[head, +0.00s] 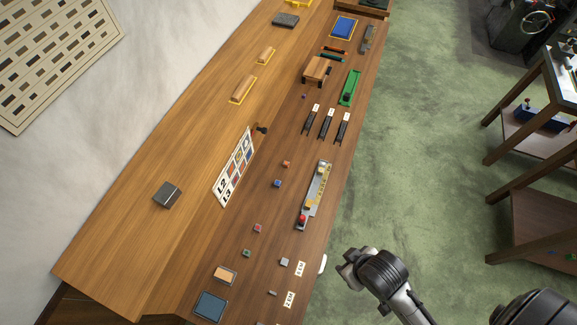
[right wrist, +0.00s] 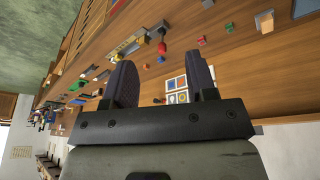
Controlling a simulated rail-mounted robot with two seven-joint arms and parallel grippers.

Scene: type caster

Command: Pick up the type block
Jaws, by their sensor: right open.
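Several small type blocks lie on the wooden bench: an orange-red block (head: 286,164), a blue block (head: 277,183), a pink-red block (head: 257,228), a green block (head: 247,252) and a grey block (head: 285,262). I cannot tell which is the task's block. In the head view my right arm's end is off the bench's right edge, beside the blocks. My left gripper is not in view.
The bench (head: 140,240) carries a metal fixture (head: 316,195) with a red knob, a picture card (head: 235,167), black holders (head: 326,124) and a green tool (head: 350,88). Open green floor (head: 420,190) lies right of the bench, with a shelf (head: 530,130) beyond.

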